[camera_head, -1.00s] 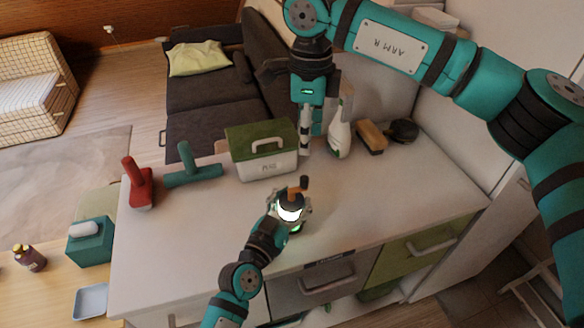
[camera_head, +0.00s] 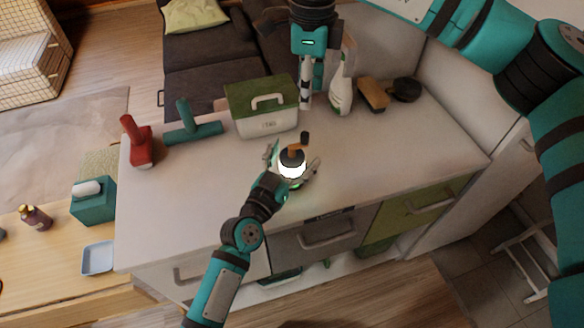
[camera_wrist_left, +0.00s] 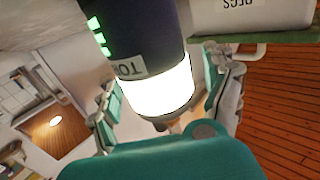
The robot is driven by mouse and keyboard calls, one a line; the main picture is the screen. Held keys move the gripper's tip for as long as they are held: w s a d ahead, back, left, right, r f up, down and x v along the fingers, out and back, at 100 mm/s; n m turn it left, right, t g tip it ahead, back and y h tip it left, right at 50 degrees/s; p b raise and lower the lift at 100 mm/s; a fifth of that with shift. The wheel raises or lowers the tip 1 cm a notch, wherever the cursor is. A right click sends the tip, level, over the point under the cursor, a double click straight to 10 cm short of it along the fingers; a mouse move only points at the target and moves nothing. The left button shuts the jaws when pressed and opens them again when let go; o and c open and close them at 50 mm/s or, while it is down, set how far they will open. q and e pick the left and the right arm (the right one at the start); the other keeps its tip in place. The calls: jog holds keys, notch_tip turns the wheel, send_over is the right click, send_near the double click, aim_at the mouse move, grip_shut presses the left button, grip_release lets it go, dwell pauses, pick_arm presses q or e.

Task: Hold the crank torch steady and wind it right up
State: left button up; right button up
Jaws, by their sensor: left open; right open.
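The crank torch (camera_head: 292,171) stands on the white counter, its band glowing white, with a dark top and an orange crank arm ending in a dark knob (camera_head: 304,137). In the left wrist view the torch (camera_wrist_left: 150,40) shows a dark body, several lit green bars and a partly cut-off label. My left gripper (camera_head: 292,164) is open, its fingers spread on either side of the torch; the wrist view also shows the fingers (camera_wrist_left: 165,95) apart. My right gripper (camera_head: 306,98) points down behind the torch, beside the green-lidded box, and holds nothing visible.
The green-lidded box (camera_head: 265,122) stands behind the torch. A spray bottle (camera_head: 340,90), brush (camera_head: 372,95) and dark round item (camera_head: 404,89) stand back right. Red (camera_head: 139,146) and teal (camera_head: 193,128) tools lie left. The counter (camera_head: 400,150) is clear to the right.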

pick_arm(q)
jog(key=v, duration=1.2)
jog(key=shift+s, duration=0.1)
